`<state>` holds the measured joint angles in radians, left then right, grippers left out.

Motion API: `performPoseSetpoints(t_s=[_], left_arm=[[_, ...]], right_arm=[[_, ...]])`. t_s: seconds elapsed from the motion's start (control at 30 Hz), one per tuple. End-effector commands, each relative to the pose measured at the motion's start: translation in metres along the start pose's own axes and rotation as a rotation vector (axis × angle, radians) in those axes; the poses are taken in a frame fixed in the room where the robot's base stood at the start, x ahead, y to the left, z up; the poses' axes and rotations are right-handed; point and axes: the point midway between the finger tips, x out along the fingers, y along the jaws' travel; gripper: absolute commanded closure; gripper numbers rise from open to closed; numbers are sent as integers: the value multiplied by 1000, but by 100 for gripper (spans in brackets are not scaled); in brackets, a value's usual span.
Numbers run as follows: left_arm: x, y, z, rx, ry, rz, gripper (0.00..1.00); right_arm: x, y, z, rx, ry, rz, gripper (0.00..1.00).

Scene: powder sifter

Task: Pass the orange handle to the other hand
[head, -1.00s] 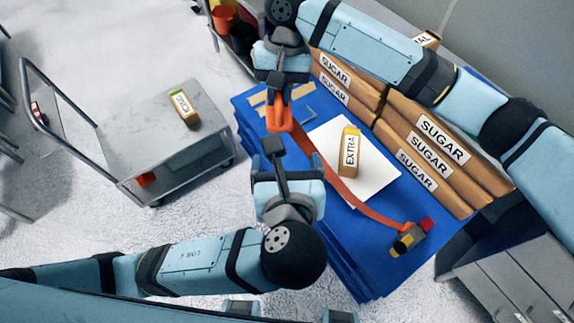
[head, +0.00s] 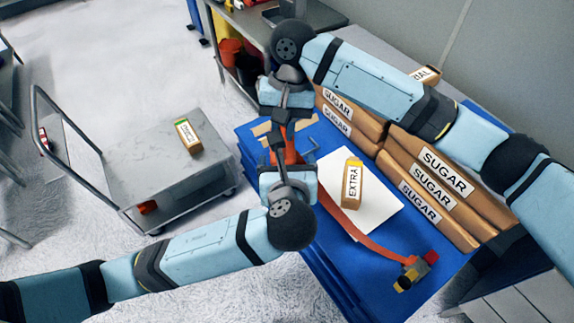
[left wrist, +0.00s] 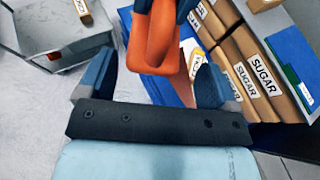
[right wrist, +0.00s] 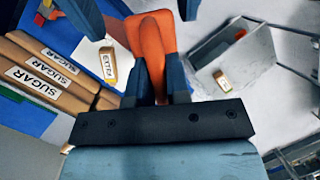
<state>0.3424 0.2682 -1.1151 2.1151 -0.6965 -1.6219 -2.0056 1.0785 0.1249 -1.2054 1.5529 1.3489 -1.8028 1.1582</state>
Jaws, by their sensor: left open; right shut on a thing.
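The orange handle (head: 288,153) hangs above the blue table, between my two grippers. An orange strap (head: 352,224) runs from its area across the table to a yellow, grey and red piece (head: 414,271). My right gripper (right wrist: 152,92) is shut on the handle, which also shows in the right wrist view (right wrist: 150,40). My left gripper (left wrist: 150,75) is open, with its fingers on either side of the lower end of the handle (left wrist: 152,50). In the head view the left gripper (head: 284,160) partly hides the handle.
Sugar bags (head: 438,180) are stacked on the right of the blue table (head: 340,275). A grey cart (head: 160,180) with a small box (head: 188,136) stands at left.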

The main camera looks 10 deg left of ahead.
Motion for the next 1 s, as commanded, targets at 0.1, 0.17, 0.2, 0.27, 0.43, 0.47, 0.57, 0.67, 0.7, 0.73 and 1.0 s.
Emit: performPoseSetpoints(t_s=[0.1, 0.17, 0.2, 0.27, 0.43, 0.47, 0.57, 0.67, 0.7, 0.73, 1.0], left_arm=[[0, 0, 0, 0, 0, 0, 29], [0, 0, 0, 0, 0, 0, 42], [0, 0, 0, 0, 0, 0, 52], [0, 0, 0, 0, 0, -1, 65], [-1, 0, 1, 0, -1, -2, 71], [-1, 0, 1, -1, -1, -2, 71], [-1, 0, 1, 0, -1, -1, 71], [-1, 0, 0, 0, -1, 0, 71], [0, 0, 0, 0, -1, 0, 71], [0, 0, 0, 0, -1, 0, 71], [0, 0, 0, 0, -1, 0, 71]], right_arm=[[0, 0, 0, 0, 0, 0, 100], [0, 0, 0, 0, 0, -1, 100], [0, 0, 0, 0, 0, -1, 100], [0, 0, 0, 0, 0, -1, 100], [0, 0, 0, -1, 0, -1, 61], [0, 0, 0, -1, 0, -1, 54], [0, 0, 0, 0, 0, 0, 54], [0, 0, 0, 0, 0, 0, 54], [0, 0, 0, 0, 0, 0, 54], [-1, 0, 0, 0, 0, 0, 54], [-34, -1, 0, 0, 3, -2, 54]])
